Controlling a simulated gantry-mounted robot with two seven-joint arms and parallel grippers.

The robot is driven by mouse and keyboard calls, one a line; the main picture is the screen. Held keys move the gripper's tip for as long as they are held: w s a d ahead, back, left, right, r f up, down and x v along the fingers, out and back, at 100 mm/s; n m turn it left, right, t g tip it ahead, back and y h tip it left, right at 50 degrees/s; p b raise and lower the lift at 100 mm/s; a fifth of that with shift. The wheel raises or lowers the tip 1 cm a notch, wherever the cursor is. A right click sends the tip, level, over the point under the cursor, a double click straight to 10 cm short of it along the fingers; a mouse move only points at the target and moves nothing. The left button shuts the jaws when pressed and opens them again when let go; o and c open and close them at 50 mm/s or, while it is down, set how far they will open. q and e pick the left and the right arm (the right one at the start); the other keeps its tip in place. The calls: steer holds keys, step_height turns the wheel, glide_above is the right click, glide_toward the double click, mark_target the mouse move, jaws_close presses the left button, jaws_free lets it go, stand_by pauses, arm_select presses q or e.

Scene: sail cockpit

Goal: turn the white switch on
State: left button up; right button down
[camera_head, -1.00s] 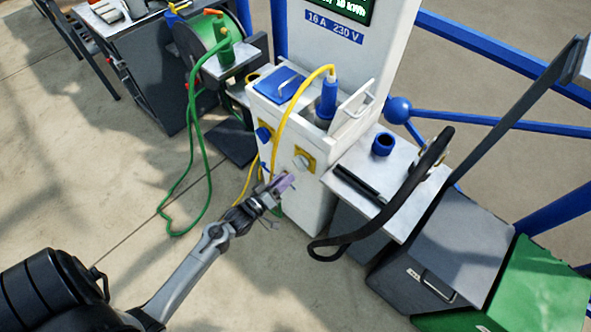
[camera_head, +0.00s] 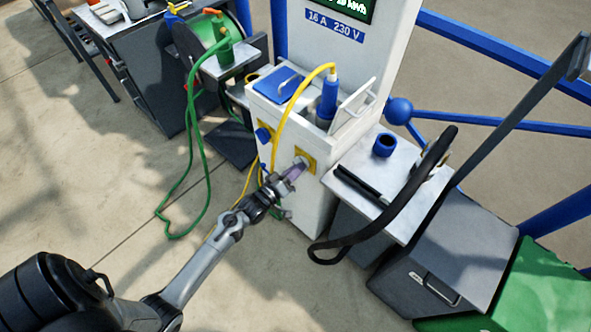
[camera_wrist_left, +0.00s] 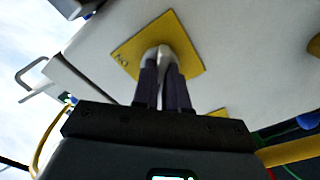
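The white switch (camera_head: 303,162) sits on a yellow plate (camera_head: 309,154) on the front of the white power post. My left gripper (camera_head: 295,171) reaches up to it from the lower left, its fingertips at the switch. In the left wrist view the two dark fingers (camera_wrist_left: 161,66) point at the yellow plate (camera_wrist_left: 190,55) and lie close together with a narrow gap. Pale shapes show at their tips; I cannot tell whether the fingers grip the switch or only touch it. The fingers hide most of the switch. A small dark label is on the plate. My right gripper is out of view.
A blue socket cover (camera_head: 264,134) is left of the switch, with a yellow cable (camera_head: 277,130) hanging nearby. A blue plug (camera_head: 328,98) stands in the post's top. A grey shelf (camera_head: 402,185) with a black hose is to the right. Open floor lies at lower left.

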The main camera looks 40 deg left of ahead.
arm_select(q)
jaws_close()
steer(key=shift+a+m+p, duration=0.2)
steer(key=shift+m+p, duration=3.6)
steer(key=shift+m, duration=5.1)
steer(key=o, duration=0.6)
jaws_free()
steer(key=shift+c, duration=0.2)
